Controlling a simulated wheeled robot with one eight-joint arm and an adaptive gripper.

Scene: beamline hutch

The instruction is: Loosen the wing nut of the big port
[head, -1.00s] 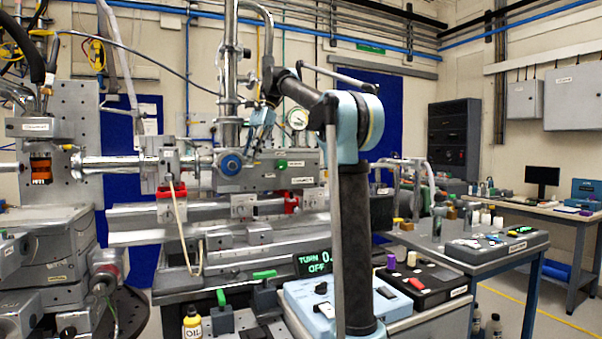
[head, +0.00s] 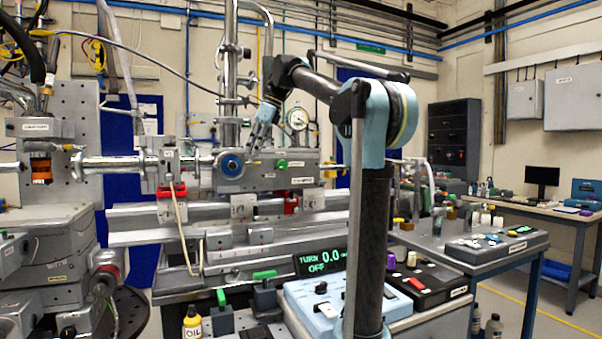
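My gripper (head: 259,144) is in the head view, pointing down just above the grey valve block (head: 285,174) and right of the upright steel pipe (head: 231,70). It is small, and I cannot tell whether its fingers are open or shut. No held object is visible. A round blue-faced fitting (head: 231,164) is at the left end of the block, below and left of the gripper. Small clamp parts (head: 246,53) stick out from the upright pipe. I cannot make out which part is the big port or its wing nut.
A dial gauge (head: 298,118) stands right of the gripper. A display (head: 320,262) reads "TURN 0.0" and "OFF". A light blue control box (head: 318,299) and a yellow oil bottle (head: 192,323) are in front. A bench (head: 515,262) stands at the right.

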